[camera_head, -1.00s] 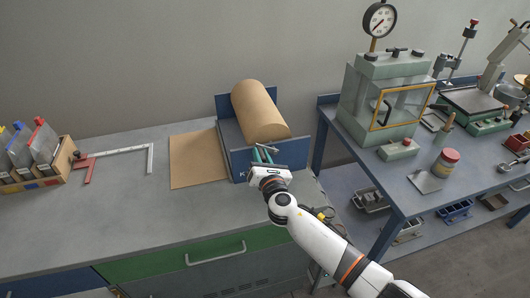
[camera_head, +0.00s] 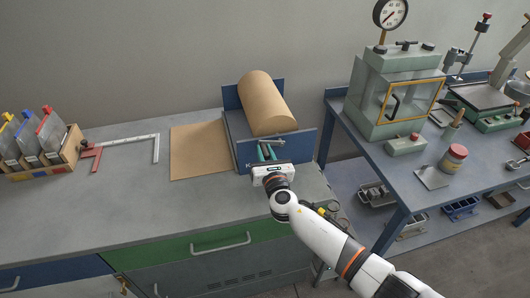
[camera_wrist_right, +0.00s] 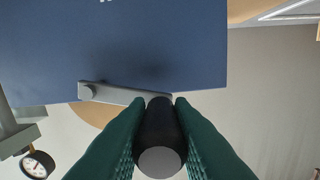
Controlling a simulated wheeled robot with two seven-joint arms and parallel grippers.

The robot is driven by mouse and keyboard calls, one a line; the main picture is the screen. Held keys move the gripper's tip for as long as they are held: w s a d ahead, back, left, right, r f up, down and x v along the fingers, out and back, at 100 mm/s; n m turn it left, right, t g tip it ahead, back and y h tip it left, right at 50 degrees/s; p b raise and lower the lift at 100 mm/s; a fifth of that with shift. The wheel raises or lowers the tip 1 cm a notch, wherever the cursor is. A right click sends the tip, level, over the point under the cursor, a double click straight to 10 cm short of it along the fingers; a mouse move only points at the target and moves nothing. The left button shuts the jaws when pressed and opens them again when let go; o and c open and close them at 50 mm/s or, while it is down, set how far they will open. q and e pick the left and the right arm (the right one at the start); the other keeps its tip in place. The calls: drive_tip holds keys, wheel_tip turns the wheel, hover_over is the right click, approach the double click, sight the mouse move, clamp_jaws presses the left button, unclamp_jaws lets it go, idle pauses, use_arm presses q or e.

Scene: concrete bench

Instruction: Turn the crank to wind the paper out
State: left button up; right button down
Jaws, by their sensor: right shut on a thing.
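A flat brown sheet of paper (camera_head: 197,150) lies on the bench to the left of the dispenser. My right gripper (camera_head: 267,152) is at the dispenser's front side. In the right wrist view its green fingers are shut on the dark crank handle (camera_wrist_right: 160,130). The grey crank arm (camera_wrist_right: 118,94) runs left from the handle to a pivot on the blue side plate (camera_wrist_right: 120,40). My left gripper is not in view.
A wooden box (camera_head: 45,160) with several tabbed plates stands at the left. A blue table (camera_head: 420,192) with a green glass-fronted cabinet (camera_head: 400,90) stands at the right. The bench front is clear.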

drive_tip(key=c, duration=1.3)
unclamp_jaws()
drive_tip(key=v, duration=1.2)
drive_tip(key=shift+d, duration=0.1)
